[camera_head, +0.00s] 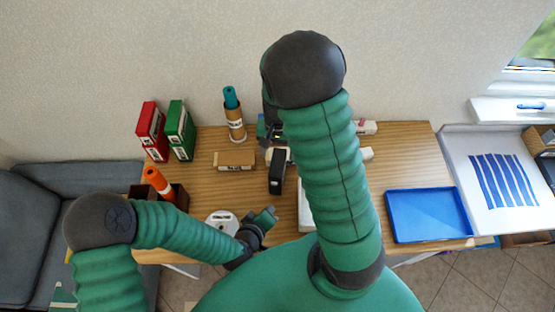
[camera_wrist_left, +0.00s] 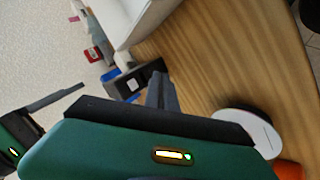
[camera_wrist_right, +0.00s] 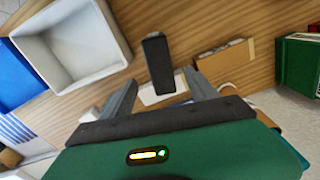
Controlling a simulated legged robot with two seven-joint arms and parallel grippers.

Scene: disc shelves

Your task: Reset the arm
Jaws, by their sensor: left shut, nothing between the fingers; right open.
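My left gripper (camera_head: 268,217) is low over the front of the wooden table, beside a white round object (camera_head: 222,224). In the left wrist view its fingers (camera_wrist_left: 162,92) are together with nothing between them. My right arm reaches up across the middle of the head view, and its gripper (camera_head: 270,130) is partly hidden by the arm, over the back of the table. In the right wrist view its fingers (camera_wrist_right: 160,92) are spread apart. A black upright object (camera_wrist_right: 158,62) shows between and beyond them; I cannot tell its distance from the fingers.
A blue tray (camera_head: 428,215) lies at the table's right. A white bin (camera_wrist_right: 70,45) is partly hidden by my right arm in the head view. Red (camera_head: 151,130) and green (camera_head: 180,130) binders, a brown cylinder (camera_head: 236,125), a small brown box (camera_head: 234,160) and an orange cylinder (camera_head: 160,183) stand leftward.

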